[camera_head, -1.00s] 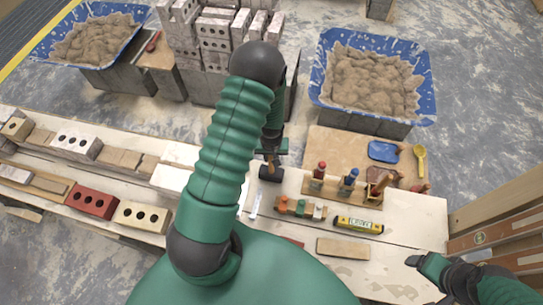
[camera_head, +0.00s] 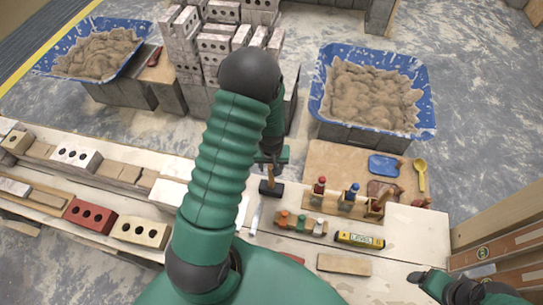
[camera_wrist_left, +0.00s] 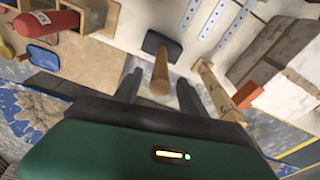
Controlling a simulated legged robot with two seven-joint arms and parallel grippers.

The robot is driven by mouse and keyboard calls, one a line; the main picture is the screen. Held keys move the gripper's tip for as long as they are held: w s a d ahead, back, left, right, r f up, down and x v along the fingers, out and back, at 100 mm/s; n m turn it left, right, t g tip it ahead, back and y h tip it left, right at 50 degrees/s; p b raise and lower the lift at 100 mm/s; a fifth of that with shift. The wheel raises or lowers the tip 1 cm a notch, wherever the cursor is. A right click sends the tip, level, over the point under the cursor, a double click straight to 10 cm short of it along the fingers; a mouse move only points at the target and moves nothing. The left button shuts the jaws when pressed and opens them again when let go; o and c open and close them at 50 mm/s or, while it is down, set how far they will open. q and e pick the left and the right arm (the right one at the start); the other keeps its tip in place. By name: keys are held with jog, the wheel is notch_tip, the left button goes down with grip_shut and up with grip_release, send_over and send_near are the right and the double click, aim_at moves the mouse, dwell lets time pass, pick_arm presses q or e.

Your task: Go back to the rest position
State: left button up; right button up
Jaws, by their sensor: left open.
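My left gripper (camera_head: 272,166) is open, over the middle of the pale workbench (camera_head: 405,290). A hammer with a dark head (camera_head: 271,188) and a wooden handle stands below it on the bench. In the left wrist view the two dark fingers (camera_wrist_left: 158,92) are apart, with the wooden handle (camera_wrist_left: 160,75) showing between them; I cannot tell whether either finger touches it. My own left arm hides part of the bench. My right gripper (camera_head: 420,277) is at the lower right, apart from the tools; its jaws are too small to read.
Blue mortar tubs (camera_head: 427,112) (camera_head: 48,60) stand beyond the bench, with stacked bricks (camera_head: 218,43) between them. Right of the hammer are a rack of bottles (camera_head: 345,207), a block of small pegs (camera_head: 300,224) and a yellow level (camera_head: 360,240). Loose bricks (camera_head: 90,215) line the left.

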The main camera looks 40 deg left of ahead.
pick_arm(q)
notch_tip(320, 180, up, 12)
jog(key=s+d, duration=0.1)
jog(key=s+d+r+m, duration=0.2)
jog(key=s+d+m, duration=0.1)
jog(key=d, duration=0.4)
jog(key=s+d+r+m+t+h, duration=0.1)
jog(key=s+d+r+m, duration=0.1)
jog(key=d+m, duration=0.3)
jog(key=shift+s+d+r, duration=0.35)
jog(key=shift+s+d, duration=0.2)
jog(key=shift+d, duration=0.7)
jog(key=shift+d, duration=0.3)
